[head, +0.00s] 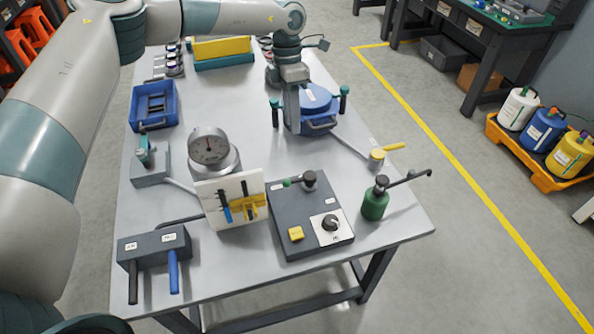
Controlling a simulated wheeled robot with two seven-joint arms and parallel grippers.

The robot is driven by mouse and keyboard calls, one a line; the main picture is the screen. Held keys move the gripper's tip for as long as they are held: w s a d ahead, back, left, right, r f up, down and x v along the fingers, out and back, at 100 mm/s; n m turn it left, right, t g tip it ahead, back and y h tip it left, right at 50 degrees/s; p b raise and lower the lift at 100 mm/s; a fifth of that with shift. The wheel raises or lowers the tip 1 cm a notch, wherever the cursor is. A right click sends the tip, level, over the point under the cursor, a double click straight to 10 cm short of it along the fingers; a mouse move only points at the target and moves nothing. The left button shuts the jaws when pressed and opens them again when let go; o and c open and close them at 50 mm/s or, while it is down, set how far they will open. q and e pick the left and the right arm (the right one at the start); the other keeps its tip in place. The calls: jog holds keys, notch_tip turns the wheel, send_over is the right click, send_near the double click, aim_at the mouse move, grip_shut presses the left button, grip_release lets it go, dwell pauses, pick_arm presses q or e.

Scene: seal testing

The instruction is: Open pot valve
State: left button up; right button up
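A blue pot (318,98) with a lid and upright teal-and-black handles stands towards the back right of the table. A grey pipe runs from it to a small yellow valve (376,157) near the table's right edge; the valve's yellow lever points right. My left gripper (292,118) points down at the pot's left side and hides part of it. Its fingers overlap in this view, so I cannot tell whether they are open or touch the pot. It is well apart from the yellow valve. My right gripper is not in view.
A blue tray (154,104) lies at the left.

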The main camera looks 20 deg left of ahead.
pick_arm(q)
jog(key=shift+f, duration=0.1)
jog(key=p, duration=0.7)
send_near(297, 179)
jog(key=f, duration=0.4)
jog(key=s+f, duration=0.1)
jog(key=f, duration=0.1)
jog(key=shift+d+f, duration=0.15)
jog(key=shift+d, duration=0.15)
jog(key=shift+f, duration=0.6)
jog(key=shift+c, duration=0.3)
grip_shut()
